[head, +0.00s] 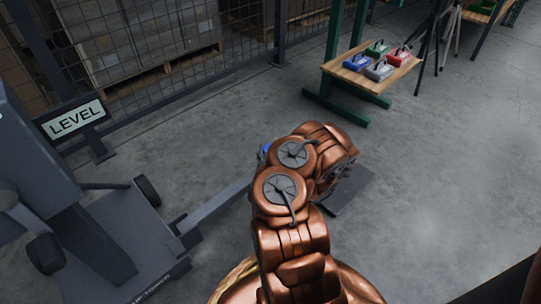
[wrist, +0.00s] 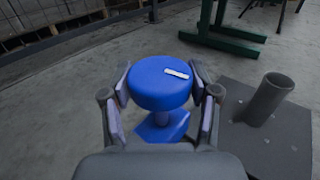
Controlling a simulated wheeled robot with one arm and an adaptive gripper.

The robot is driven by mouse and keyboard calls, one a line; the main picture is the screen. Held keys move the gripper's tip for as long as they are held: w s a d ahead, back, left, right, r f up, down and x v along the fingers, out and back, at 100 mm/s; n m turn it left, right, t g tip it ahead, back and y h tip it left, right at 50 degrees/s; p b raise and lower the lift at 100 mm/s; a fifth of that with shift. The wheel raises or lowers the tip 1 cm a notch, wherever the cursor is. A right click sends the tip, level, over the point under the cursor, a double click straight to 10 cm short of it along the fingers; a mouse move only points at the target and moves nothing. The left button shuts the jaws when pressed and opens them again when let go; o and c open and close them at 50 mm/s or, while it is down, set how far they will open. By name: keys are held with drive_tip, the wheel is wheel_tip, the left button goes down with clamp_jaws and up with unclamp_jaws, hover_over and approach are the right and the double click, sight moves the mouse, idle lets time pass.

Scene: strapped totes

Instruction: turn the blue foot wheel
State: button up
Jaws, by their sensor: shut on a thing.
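The blue foot wheel (wrist: 158,88) is a round blue knob with a small white mark on its top, in the middle of the wrist view. A blue stem and a wider blue foot show below it. My gripper (wrist: 161,92) is shut on the wheel, one finger on its left side and one on its right. In the head view only a sliver of the blue wheel (head: 263,151) shows beside my copper-coloured arm. The arm hides the rest of it and my gripper there.
A grey plate (wrist: 262,140) with an upright grey tube (wrist: 268,100) lies right of the wheel. A grey machine base (head: 125,240) and a LEVEL sign (head: 73,120) stand at left. Open floor lies at right.

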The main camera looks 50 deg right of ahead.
drive_tip(key=shift+r+m+g+h+b, duration=0.1)
drive_tip(key=shift+m+g+h+b, duration=0.3)
drive_tip(key=shift+m+g+b, duration=0.15)
drive_tip(key=o, duration=1.2)
drive_tip(key=shift+c, duration=0.2)
drive_tip(key=shift+n+t+p, duration=0.25)
drive_tip(key=shift+p, duration=0.35)
drive_tip(key=shift+d+r+n+t+y+p, duration=0.2)
drive_tip(key=shift+n+t+y+p, duration=0.35)
drive_tip(key=shift+p, duration=0.4)
drive_tip(key=shift+a+f+n+t+y+p, duration=0.1)
drive_tip(key=shift+n+t+y+p, duration=0.75)
drive_tip(key=shift+t+y+p, duration=0.2)
drive_tip(key=n+t+y, duration=0.1)
drive_tip(key=n+y, duration=0.1)
drive_tip(key=shift+f+t+y+p, duration=0.1)
drive_tip(key=shift+t+y+p, duration=0.2)
drive_tip(key=shift+t, duration=0.1)
drive_tip(key=n+t+y+b, duration=0.1)
drive_tip(key=n+y, duration=0.1)
drive_tip(key=y, duration=0.1)
drive_tip(key=n+t+y+b, duration=0.1)
drive_tip(key=n+y, duration=0.2)
drive_tip(key=y, duration=0.1)
drive_tip(key=shift+f+t+y, duration=0.15)
drive_tip(key=shift+t+y, duration=0.15)
drive_tip(key=shift+n+y+b, duration=0.35)
drive_tip(key=shift+n+y, duration=1.35)
drive_tip(key=shift+y, duration=0.8)
